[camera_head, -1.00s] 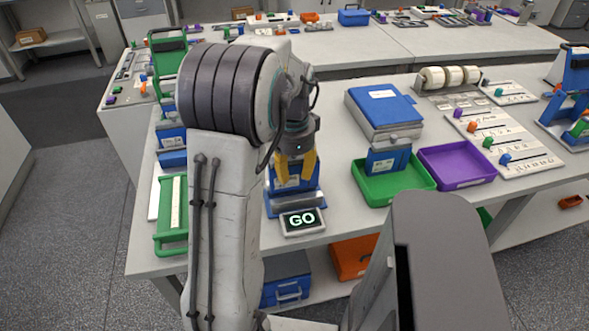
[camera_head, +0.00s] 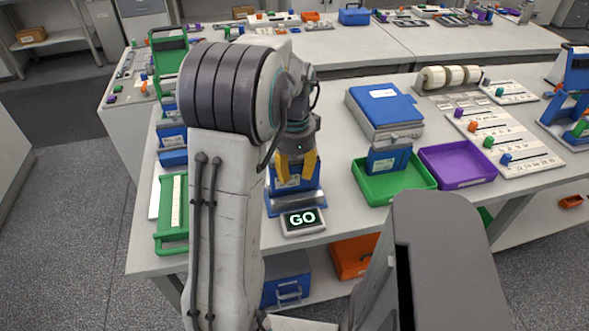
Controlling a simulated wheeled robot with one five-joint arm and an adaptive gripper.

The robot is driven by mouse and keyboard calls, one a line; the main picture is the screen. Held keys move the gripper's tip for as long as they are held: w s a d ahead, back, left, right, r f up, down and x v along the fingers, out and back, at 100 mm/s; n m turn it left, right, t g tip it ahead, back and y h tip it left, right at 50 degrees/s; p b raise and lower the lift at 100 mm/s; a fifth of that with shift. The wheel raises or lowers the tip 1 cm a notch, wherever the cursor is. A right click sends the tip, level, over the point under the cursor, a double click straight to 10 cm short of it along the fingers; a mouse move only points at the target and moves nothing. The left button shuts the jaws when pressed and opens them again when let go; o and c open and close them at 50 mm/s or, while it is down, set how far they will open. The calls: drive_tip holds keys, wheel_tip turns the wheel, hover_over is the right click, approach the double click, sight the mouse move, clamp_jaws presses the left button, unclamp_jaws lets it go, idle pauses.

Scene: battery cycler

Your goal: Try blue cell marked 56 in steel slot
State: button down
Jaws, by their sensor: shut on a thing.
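My gripper (camera_head: 297,166) has yellow fingers pointing down and is shut on a blue cell (camera_head: 287,183) with a pale label. My fingers hide part of the cell, and its number is too small to read. The cell is upright at the steel slot (camera_head: 296,203), which has blue sides and stands near the table's front edge. I cannot tell how deep the cell sits in it. A small display (camera_head: 302,220) in front of the slot reads GO.
Another blue cell (camera_head: 388,160) with a label stands in a green tray (camera_head: 415,187), by a blue-topped box (camera_head: 383,108). A purple tray (camera_head: 457,165) and a marked slider board (camera_head: 505,140) lie right. A green-framed holder (camera_head: 172,215) stands left, partly behind my arm.

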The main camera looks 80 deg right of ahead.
sight(295, 189)
drive_tip(key=shift+f+b, duration=1.45)
drive_tip(key=shift+f, duration=0.4)
idle(1.3)
drive_tip(key=shift+r, duration=0.2)
idle(0.9)
drive_tip(key=shift+r+p, duration=3.85)
drive_tip(key=shift+r, duration=0.5)
